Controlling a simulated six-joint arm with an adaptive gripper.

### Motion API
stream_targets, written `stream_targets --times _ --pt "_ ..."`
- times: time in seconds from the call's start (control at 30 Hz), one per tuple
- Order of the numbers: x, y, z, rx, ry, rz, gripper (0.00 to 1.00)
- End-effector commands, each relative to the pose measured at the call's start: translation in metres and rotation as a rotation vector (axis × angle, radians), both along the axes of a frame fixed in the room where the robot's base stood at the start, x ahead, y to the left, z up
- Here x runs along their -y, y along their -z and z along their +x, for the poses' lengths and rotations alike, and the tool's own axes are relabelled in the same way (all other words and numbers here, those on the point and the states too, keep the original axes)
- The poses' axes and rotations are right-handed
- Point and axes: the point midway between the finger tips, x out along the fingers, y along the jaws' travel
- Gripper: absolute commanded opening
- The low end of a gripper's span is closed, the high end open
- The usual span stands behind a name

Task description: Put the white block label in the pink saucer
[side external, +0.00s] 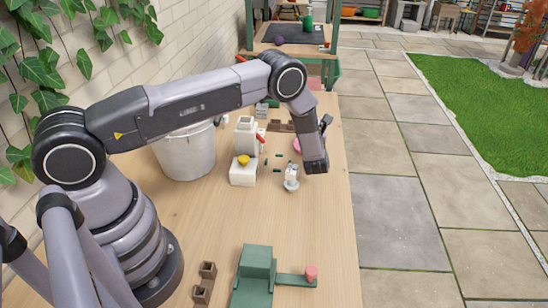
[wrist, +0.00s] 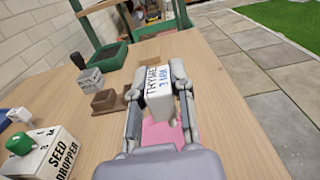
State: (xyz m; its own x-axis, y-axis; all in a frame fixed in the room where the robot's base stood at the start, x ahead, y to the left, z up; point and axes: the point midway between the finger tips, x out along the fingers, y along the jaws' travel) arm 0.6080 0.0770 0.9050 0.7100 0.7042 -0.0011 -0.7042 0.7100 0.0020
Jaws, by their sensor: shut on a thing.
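The white block label (wrist: 158,88), with handwriting that reads roughly "THYME", is between the two grey fingers of my gripper (wrist: 158,82) in the wrist view. My gripper is shut on it. In the side external view the small white block (side external: 291,172) shows at the grey fingertips of my gripper (side external: 291,182), beside the dark wrist. The pink saucer (wrist: 160,134) lies behind and below the block in the wrist view, partly hidden by the block and fingers. Only a pink sliver (side external: 296,145) shows in the side external view. The gap between block and saucer is unclear.
A white seed dropper (wrist: 45,155) stands left of my gripper. A grey block (wrist: 90,78) and brown pots (wrist: 104,100) stand beyond it. A white bucket (side external: 186,152) stands by the wall. A green stand (side external: 256,275) is at the front.

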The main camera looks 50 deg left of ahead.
Motion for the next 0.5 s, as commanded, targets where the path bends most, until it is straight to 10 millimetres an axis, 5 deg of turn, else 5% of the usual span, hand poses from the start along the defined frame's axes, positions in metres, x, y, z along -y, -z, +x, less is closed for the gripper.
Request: stream_targets --times 0.5 --pt "-0.002 0.048 0.015 0.000 0.000 -0.001 0.00"
